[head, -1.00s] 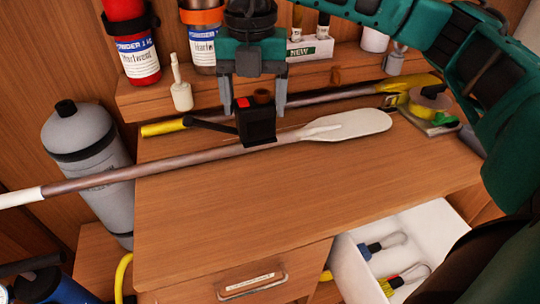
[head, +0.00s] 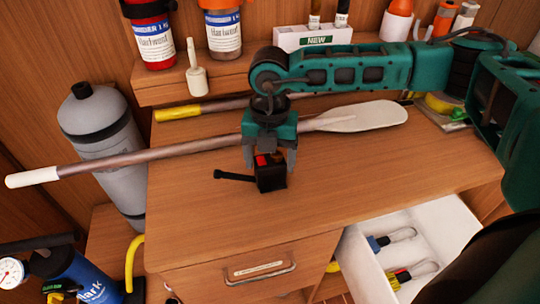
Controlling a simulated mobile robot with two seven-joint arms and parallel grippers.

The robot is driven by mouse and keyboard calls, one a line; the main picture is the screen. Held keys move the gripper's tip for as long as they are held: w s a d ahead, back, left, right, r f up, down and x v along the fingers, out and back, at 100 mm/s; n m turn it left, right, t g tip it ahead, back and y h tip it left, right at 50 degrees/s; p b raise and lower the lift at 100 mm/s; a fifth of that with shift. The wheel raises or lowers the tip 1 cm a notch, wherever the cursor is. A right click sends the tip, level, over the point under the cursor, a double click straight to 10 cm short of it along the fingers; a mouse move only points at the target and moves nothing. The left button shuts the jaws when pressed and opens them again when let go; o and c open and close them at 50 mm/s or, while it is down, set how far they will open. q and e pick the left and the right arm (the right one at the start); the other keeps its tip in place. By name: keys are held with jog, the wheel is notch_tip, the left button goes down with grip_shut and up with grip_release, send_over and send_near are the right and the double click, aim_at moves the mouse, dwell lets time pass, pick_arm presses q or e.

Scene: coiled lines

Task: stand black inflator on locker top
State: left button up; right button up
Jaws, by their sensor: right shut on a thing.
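The black inflator (head: 271,179) is a small black box with a red patch on top and a black arm sticking out to the left. My right gripper (head: 269,152) points down from above and is shut on its upper part. The inflator looks upright, over the bare wooden locker top (head: 370,185), in front of the paddle. I cannot tell whether its base touches the wood. My left gripper is not in view.
A paddle (head: 362,117) lies along the back of the top, and a second yellow-ended pole (head: 180,114) lies behind it. A shelf with bottles is behind. A white drawer (head: 440,236) stands open at front right. A grey cylinder (head: 100,140) stands left. The front of the top is clear.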

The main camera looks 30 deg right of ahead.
aim_at(270, 160)
jog(key=o, duration=1.1)
jog(key=shift+f, duration=0.1)
jog(key=shift+r, duration=0.45)
notch_tip(270, 160, up, 12)
jog(key=shift+f, duration=0.25)
